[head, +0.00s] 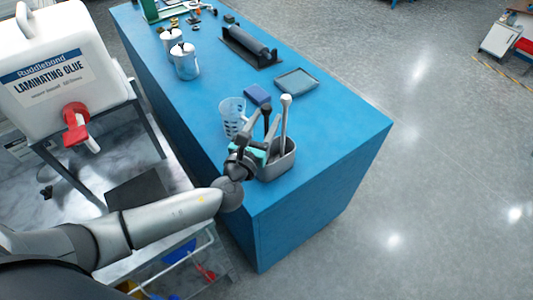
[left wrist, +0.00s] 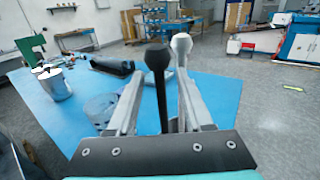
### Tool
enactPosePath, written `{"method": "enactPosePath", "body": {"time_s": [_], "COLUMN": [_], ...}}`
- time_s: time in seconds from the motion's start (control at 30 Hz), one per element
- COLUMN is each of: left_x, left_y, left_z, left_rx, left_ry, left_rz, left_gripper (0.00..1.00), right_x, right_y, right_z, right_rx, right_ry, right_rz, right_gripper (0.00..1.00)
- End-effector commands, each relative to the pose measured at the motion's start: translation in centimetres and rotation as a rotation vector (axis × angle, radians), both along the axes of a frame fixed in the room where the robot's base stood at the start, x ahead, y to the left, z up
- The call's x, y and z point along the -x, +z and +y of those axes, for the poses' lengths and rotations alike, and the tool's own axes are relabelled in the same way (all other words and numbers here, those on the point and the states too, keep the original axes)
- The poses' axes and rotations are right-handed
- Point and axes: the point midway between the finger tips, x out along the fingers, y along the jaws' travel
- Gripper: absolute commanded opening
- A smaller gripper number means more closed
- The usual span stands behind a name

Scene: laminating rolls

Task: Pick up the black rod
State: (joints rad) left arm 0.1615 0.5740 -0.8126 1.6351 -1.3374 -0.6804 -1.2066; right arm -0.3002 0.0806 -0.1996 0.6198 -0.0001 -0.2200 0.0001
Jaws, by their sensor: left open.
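The black rod (left wrist: 158,82) stands upright with its rounded black head up, and in the head view its head (head: 267,108) shows above the grey holder (head: 283,168). A white-headed rod (head: 286,112) stands in the same holder, just right of the black one; it also shows in the left wrist view (left wrist: 181,46). My left gripper (head: 261,128) is at the holder, open. In the left wrist view its fingers (left wrist: 160,92) stand on either side of the black rod, with gaps visible. The rod's lower end is hidden. My right gripper is not in view.
A clear measuring cup (head: 232,115) stands left of the gripper on the blue table (head: 345,130). A blue block (head: 257,95), a flat tray (head: 297,81), a dark roller (head: 250,43) and metal cans (head: 186,64) lie farther back. A white glue jug (head: 65,75) is at left.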

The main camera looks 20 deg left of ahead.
Motion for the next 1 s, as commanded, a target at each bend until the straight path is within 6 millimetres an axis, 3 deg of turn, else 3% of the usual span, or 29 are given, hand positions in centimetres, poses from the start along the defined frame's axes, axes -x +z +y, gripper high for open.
{"method": "enactPosePath", "body": {"time_s": [0.33, 0.8, 1.0], "left_x": [-0.77, -0.74, -0.73], "left_y": [-0.05, -0.04, -0.04], "left_z": [-0.06, -0.03, -0.03], "left_rx": [0.000, 0.000, 0.000], "left_ry": [0.000, 0.000, 0.000], "left_rz": [0.001, 0.001, 0.001], "left_gripper": [0.51, 0.00, 0.00], "right_x": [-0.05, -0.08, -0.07], "right_y": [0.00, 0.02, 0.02], "right_z": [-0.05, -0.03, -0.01], "right_rx": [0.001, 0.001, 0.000], "right_ry": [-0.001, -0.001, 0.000], "right_rz": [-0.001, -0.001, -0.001], "right_gripper": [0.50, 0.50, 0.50]}}
